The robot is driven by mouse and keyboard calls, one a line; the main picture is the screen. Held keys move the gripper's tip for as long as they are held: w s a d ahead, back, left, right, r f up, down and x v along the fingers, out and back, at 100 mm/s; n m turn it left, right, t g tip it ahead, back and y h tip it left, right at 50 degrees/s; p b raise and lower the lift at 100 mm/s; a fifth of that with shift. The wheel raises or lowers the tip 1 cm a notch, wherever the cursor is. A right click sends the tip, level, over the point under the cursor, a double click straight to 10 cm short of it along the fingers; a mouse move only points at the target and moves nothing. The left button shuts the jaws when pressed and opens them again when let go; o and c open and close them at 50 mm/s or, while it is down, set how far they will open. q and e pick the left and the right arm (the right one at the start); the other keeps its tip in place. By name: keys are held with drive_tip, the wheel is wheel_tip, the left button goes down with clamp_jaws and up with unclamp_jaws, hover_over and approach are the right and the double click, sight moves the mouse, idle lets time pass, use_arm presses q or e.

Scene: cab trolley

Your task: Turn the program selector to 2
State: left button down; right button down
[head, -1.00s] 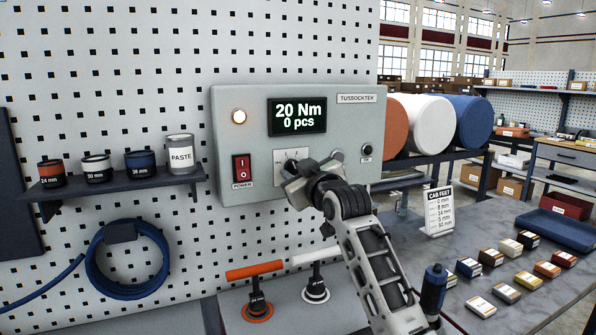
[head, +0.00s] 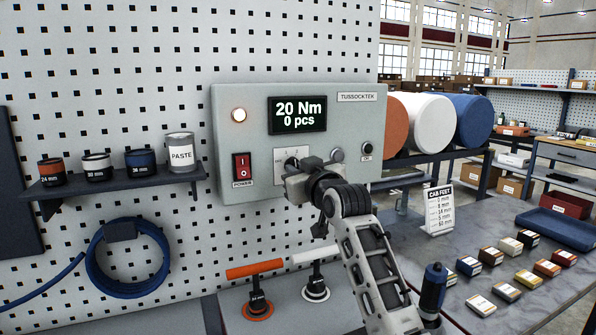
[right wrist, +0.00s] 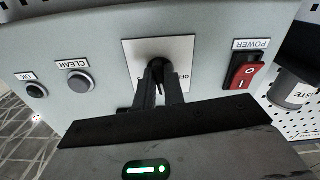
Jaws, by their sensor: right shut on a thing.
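The program selector's dark knob (head: 291,163) sits on a white plate (head: 279,156) on the grey control box (head: 225,115). My right gripper (head: 289,172) is shut on the knob and hides much of it and of the plate's lettering. In the right wrist view, which is upside down, both fingers (right wrist: 161,80) close on the knob (right wrist: 158,67) in front of the white plate (right wrist: 180,50). I cannot read for certain which mark the knob points at. The box's display (head: 297,115) reads 20 Nm and 0 pcs. My left gripper is not in view.
A red power switch (head: 242,166) is left of the selector. The CLEAR button (head: 337,154) and a dark OK button (head: 367,149) are to its right. Orange (head: 255,269) and white (head: 315,255) T-handles stand below. A shelf with pots (head: 120,185) is at left.

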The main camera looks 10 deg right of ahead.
drive_tip(key=m, duration=0.5)
drive_tip(key=shift+f+m, duration=0.1)
drive_tip(key=shift+m, duration=0.3)
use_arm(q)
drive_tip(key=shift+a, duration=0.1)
use_arm(e)
drive_tip(key=shift+m, duration=0.3)
drive_tip(key=c, duration=1.5)
unclamp_jaws()
drive_tip(key=shift+s, duration=0.1)
use_arm(q)
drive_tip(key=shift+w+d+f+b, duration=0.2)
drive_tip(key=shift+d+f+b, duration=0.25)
drive_tip(key=shift+b, duration=1.1)
use_arm(e)
drive_tip(key=shift+s+d, duration=0.5)
drive_tip(key=shift+s, duration=2.1)
drive_tip(key=shift+s+d, duration=0.5)
drive_tip(key=shift+s, duration=2.1)
drive_tip(key=shift+s+d, duration=0.5)
drive_tip(key=shift+s, duration=2.1)
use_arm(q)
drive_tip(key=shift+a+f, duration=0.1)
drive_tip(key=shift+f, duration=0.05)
